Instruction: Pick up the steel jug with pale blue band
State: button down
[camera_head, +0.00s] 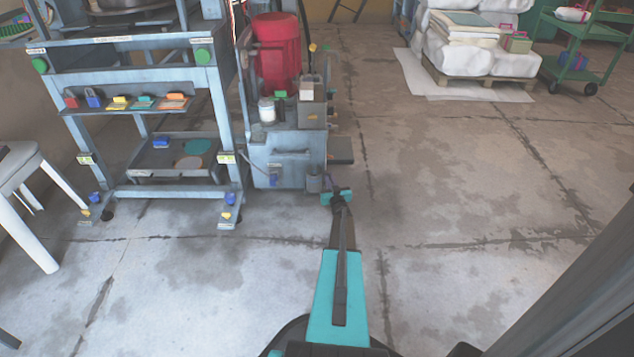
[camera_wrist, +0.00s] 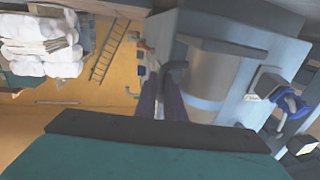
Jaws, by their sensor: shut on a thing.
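The steel jug with a pale blue band (camera_wrist: 218,72) fills the middle right of the wrist view, close up. Its dark handle (camera_wrist: 176,72) is on the side towards my gripper. My gripper (camera_wrist: 165,88) has its purple fingers shut on that handle. In the head view the jug (camera_head: 313,184) is a small grey cylinder at the lower right corner of the press's blue-grey cabinet. My gripper (camera_head: 328,184) reaches it from the right. The fingers partly hide the handle. I cannot tell whether the jug still rests on a support.
The blue-grey cabinet (camera_head: 283,168) with a red tank (camera_head: 275,52) stands right behind the jug. A dark ledge (camera_head: 341,150) juts out above my gripper. A press frame (camera_head: 150,192) stands to the left. The floor (camera_head: 470,190) to the right is clear.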

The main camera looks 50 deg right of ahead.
jog(key=shift+r+p, duration=0.3)
dwell(0.4)
jog(key=shift+s+a+r+p, duration=0.1)
jog(key=shift+a+r+p, duration=0.05)
jog(key=shift+r+p, duration=1.6)
jog(key=shift+r, duration=1.65)
jog(key=w+a+p+v, duration=0.1)
jog(key=p+v, duration=0.1)
jog(key=v, duration=0.7)
jog(key=w+a+p+v, duration=0.1)
jog(key=p+v, duration=0.1)
jog(key=v, duration=0.8)
jog(key=shift+w+a+f, duration=0.15)
jog(key=shift+w+a, duration=0.2)
jog(key=shift+a, duration=0.05)
jog(key=shift+a, duration=0.1)
